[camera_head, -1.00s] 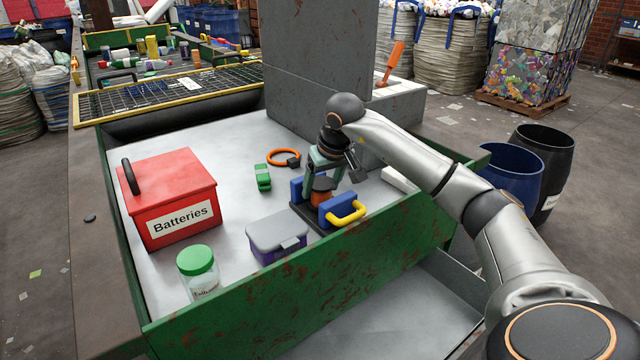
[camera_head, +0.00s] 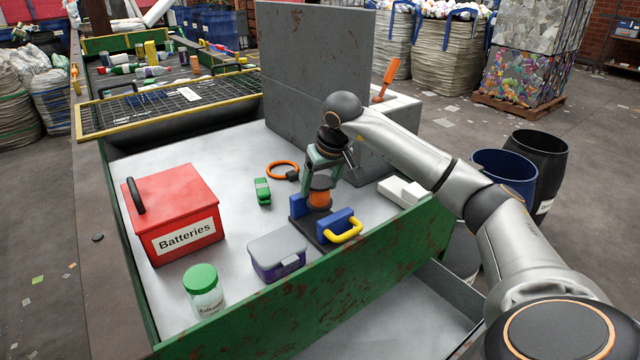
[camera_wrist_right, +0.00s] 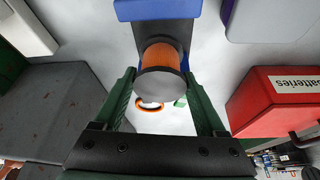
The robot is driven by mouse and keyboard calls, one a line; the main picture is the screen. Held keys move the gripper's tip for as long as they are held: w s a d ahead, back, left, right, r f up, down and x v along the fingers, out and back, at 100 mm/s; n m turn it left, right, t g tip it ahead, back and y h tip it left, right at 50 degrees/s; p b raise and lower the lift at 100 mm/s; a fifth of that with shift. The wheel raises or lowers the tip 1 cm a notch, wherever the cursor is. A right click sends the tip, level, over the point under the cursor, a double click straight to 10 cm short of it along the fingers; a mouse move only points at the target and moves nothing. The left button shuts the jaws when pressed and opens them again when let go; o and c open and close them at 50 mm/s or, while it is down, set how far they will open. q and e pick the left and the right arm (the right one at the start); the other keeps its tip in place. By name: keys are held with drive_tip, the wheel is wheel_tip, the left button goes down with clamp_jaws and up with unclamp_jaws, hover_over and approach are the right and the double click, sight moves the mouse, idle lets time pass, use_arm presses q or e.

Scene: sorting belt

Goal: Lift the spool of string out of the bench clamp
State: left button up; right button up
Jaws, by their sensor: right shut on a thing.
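The spool of string (camera_head: 319,198) is orange with grey end discs. My right gripper (camera_head: 321,180) points down from above and is shut on it. In the right wrist view the spool (camera_wrist_right: 162,68) sits between the two green fingers (camera_wrist_right: 162,98), its grey end disc facing the camera. The bench clamp (camera_head: 336,224) has blue jaws, a dark base and a yellow handle. The spool is upright and raised, its orange winding showing above the front jaw. I cannot tell whether its lower end is fully clear of the jaws. My left gripper is not in view.
A grey-lidded purple box (camera_head: 277,247), a lidded jar (camera_head: 203,283) and a red Batteries box (camera_head: 176,200) stand left of the clamp. A green item (camera_head: 262,191) and an orange ring (camera_head: 283,170) lie behind it. A grey upright panel (camera_head: 312,85) stands behind my gripper.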

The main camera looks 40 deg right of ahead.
sight(318, 179)
drive_tip(key=shift+r+p, duration=1.2)
drive_tip(key=shift+r, duration=0.3)
drive_tip(key=shift+r+p, duration=0.35)
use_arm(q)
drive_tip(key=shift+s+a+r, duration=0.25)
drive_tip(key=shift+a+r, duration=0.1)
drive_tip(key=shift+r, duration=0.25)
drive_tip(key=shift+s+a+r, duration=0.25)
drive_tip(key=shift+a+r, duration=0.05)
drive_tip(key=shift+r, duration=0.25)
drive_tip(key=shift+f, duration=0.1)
